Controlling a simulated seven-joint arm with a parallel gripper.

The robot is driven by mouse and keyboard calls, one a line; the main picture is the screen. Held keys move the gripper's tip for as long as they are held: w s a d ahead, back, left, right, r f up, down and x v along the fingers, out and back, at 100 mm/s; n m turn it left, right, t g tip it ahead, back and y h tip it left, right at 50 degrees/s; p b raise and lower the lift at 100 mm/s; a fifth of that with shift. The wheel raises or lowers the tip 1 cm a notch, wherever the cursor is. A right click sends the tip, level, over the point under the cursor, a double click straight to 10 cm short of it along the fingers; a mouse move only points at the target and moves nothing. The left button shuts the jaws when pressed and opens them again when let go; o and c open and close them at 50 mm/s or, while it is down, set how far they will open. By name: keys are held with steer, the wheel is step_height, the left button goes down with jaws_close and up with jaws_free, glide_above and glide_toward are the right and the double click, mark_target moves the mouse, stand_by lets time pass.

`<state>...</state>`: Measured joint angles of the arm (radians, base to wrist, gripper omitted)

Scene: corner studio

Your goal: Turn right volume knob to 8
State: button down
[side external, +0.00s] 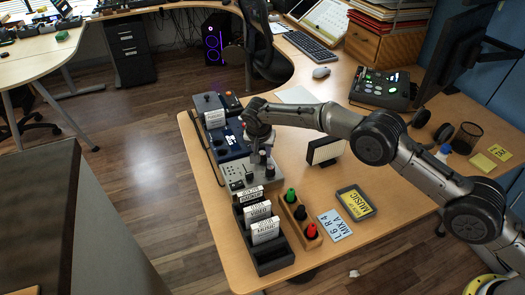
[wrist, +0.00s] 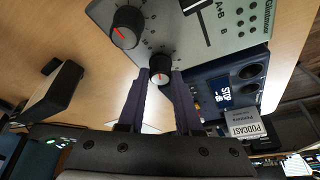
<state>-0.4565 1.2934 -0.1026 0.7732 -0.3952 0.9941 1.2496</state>
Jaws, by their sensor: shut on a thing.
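In the wrist view, my gripper (wrist: 160,73) is shut on a small dark knob (wrist: 160,62) with a light cap and a red pointer mark. One finger is on each side of it. The knob stands on a grey mixer panel (wrist: 185,40). A second, larger-looking dark knob (wrist: 125,28) with a red pointer is at the upper left, apart from the fingers. The scale numbers around the held knob are too small to read. In the side view, my gripper (side external: 262,158) points down over the grey mixer (side external: 236,176) and hides much of it.
A blue player (wrist: 222,88) with a lit display adjoins the mixer; a white PODCAST card (wrist: 243,124) stands beyond it. In the side view, a black rack (side external: 272,262) of white cartridges and a wooden pen holder (side external: 303,243) stand nearby. A small black-framed panel (side external: 325,151) stands right of the mixer.

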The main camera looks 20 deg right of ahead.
steer(key=shift+m+g+h, duration=0.3)
steer(key=shift+m+h, duration=0.1)
steer(key=shift+m, duration=1.1)
steer(key=c, duration=0.6)
jaws_free()
steer(key=shift+a+r, duration=0.1)
steer(key=v, duration=1.3)
steer(key=shift+w+a+r, duration=0.1)
steer(key=shift+a+r, duration=0.05)
steer(key=shift+r, duration=0.2)
